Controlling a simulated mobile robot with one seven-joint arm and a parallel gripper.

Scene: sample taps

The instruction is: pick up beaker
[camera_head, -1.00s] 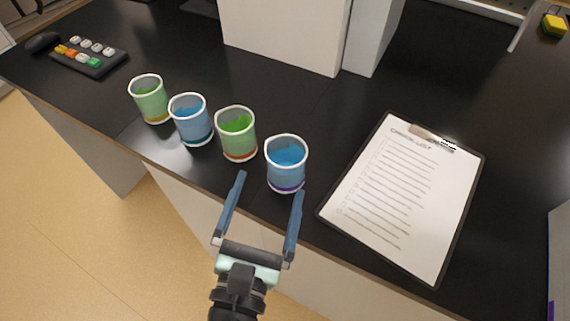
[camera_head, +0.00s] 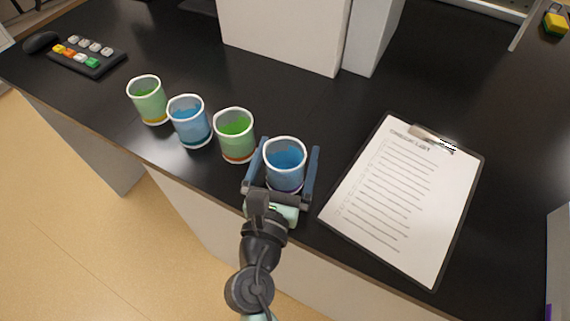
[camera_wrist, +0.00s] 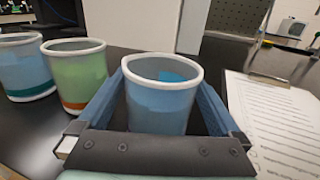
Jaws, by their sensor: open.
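Several beakers stand in a row on the black counter. The rightmost beaker (camera_head: 285,166) holds blue liquid and has a white rim. My gripper (camera_head: 288,160) is open, with one blue finger on each side of this beaker. In the wrist view the same blue beaker (camera_wrist: 160,100) stands upright between the fingers, and my gripper (camera_wrist: 166,95) surrounds it without visibly pinching it. A green beaker (camera_head: 235,135) with an orange base band stands just left of the left finger. Another blue beaker (camera_head: 189,121) and another green beaker (camera_head: 149,100) stand further left.
A clipboard (camera_head: 405,195) with a printed sheet lies close to the right of my gripper. A white box (camera_head: 285,35) stands behind. A small button panel (camera_head: 88,55) lies at the far left. The counter's front edge runs beneath my gripper.

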